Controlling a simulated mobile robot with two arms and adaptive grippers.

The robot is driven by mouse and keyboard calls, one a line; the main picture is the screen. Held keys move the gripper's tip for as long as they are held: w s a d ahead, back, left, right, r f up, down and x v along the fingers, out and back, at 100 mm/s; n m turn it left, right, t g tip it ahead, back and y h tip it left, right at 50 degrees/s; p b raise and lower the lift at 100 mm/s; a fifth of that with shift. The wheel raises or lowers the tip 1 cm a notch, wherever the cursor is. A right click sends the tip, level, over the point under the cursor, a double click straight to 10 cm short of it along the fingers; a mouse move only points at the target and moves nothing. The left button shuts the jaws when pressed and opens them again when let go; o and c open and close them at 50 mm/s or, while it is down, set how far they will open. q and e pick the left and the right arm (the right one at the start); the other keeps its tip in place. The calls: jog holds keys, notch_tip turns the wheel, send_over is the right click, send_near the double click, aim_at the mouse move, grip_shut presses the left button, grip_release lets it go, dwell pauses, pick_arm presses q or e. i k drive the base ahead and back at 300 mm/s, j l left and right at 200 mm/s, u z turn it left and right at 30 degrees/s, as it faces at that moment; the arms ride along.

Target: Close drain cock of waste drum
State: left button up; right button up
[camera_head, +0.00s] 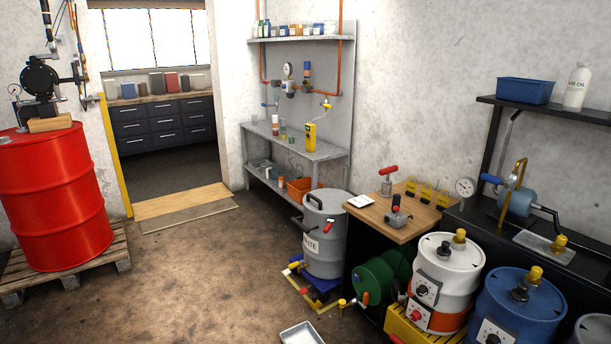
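Neither of my grippers is in view.
A shallow pale tray (302,333) lies on the floor in front. A green cylinder (382,284), a white drum (449,270) and a blue drum (518,310) crowd the right. A red drum (55,195) stands on a pallet at left. The middle floor is clear.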

aim_at(293, 265)
jog(key=i+u, duration=0.1)
jog(key=i, duration=0.9)
jog(key=i+l, duration=0.2)
jog(key=i, duration=0.75)
jog(key=j+u, duration=0.05)
